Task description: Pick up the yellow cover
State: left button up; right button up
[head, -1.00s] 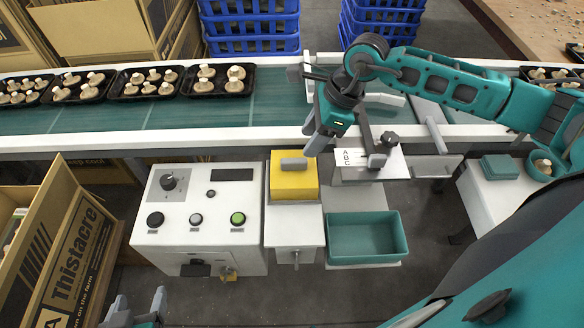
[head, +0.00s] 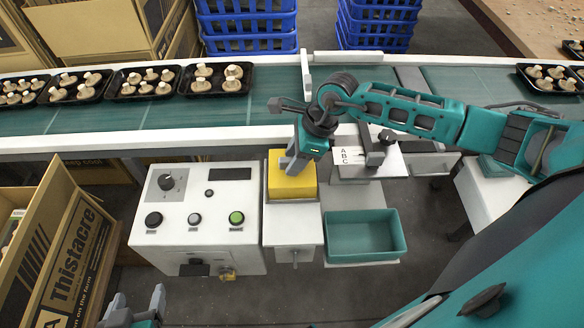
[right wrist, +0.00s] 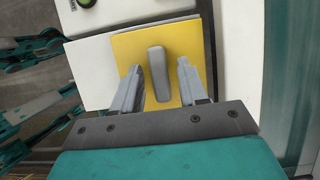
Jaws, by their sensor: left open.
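The yellow cover (head: 290,185) is a yellow block with a grey handle on top. It sits on a white stand (head: 292,228) right of the control box. In the right wrist view the yellow cover (right wrist: 190,60) lies ahead with its grey handle (right wrist: 158,74) upright in the picture. My right gripper (head: 290,168) is over the cover and hides the handle in the head view. In the right wrist view my right gripper (right wrist: 160,82) is open, one finger on each side of the handle's lower end, with gaps showing. My left gripper (head: 138,302) is open and empty at the bottom left.
A white control box (head: 195,212) with knob and buttons stands left of the cover. A teal bin (head: 366,253) is to the right, with a label plate (head: 348,156) behind it. The conveyor (head: 262,105) carries trays of mushrooms. An open carton (head: 68,250) is at left.

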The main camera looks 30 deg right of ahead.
grip_shut()
jog(key=shift+r, duration=0.1)
dwell(0.3)
notch_tip(320, 180, up, 20)
jog(key=shift+p, duration=0.4)
